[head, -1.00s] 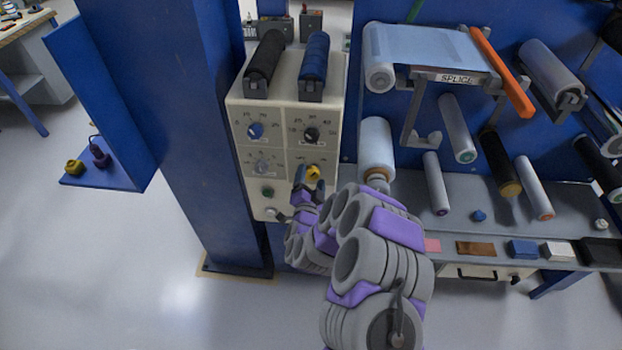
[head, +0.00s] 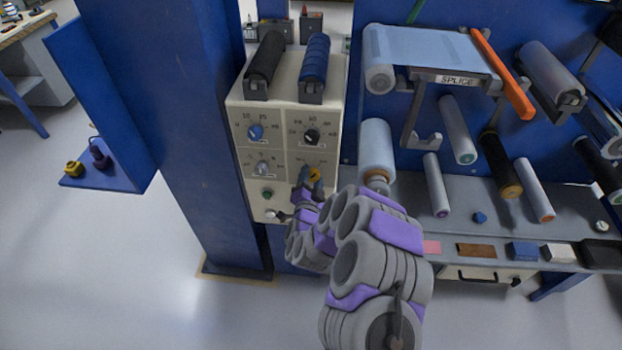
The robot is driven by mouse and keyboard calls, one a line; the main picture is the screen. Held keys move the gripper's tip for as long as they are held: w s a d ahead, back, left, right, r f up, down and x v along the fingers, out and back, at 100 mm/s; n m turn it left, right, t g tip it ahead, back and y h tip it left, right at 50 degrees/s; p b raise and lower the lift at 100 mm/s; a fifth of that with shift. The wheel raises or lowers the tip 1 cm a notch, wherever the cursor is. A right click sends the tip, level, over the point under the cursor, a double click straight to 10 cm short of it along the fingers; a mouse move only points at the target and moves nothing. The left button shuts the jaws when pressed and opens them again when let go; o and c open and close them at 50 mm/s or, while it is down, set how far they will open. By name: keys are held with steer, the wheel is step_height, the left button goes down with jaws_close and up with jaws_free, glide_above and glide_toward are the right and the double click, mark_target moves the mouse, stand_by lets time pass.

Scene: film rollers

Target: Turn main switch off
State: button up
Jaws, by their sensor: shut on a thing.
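The cream control panel (head: 290,140) stands against the blue column, with two rollers on top. A green button (head: 266,193) and a pale knob (head: 270,215) sit at lower left of the panel. The labels are too small to read, so I cannot tell which control is named the main switch.
A blue column (head: 200,130) rises just left of the panel. A white roller (head: 376,150) stands close on the right. A grey shelf (head: 460,200) with several rollers and coloured blocks extends to the right. Open floor (head: 130,260) lies at lower left.

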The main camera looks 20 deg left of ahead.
steer(key=shift+c, duration=0.4)
steer(key=shift+n, duration=0.3)
steer(key=shift+r+n+p, duration=0.1)
steer(key=shift+n+p, duration=0.85)
steer(key=shift+n, duration=0.05)
steer(key=n+p, duration=0.3)
steer(key=n, duration=0.1)
steer(key=shift+n, duration=0.3)
steer(key=n+p, duration=0.3)
steer(key=shift+a, duration=0.1)
steer(key=shift+n+p, duration=1.3)
steer(key=shift+n, duration=0.7)
steer(key=shift+a, duration=0.1)
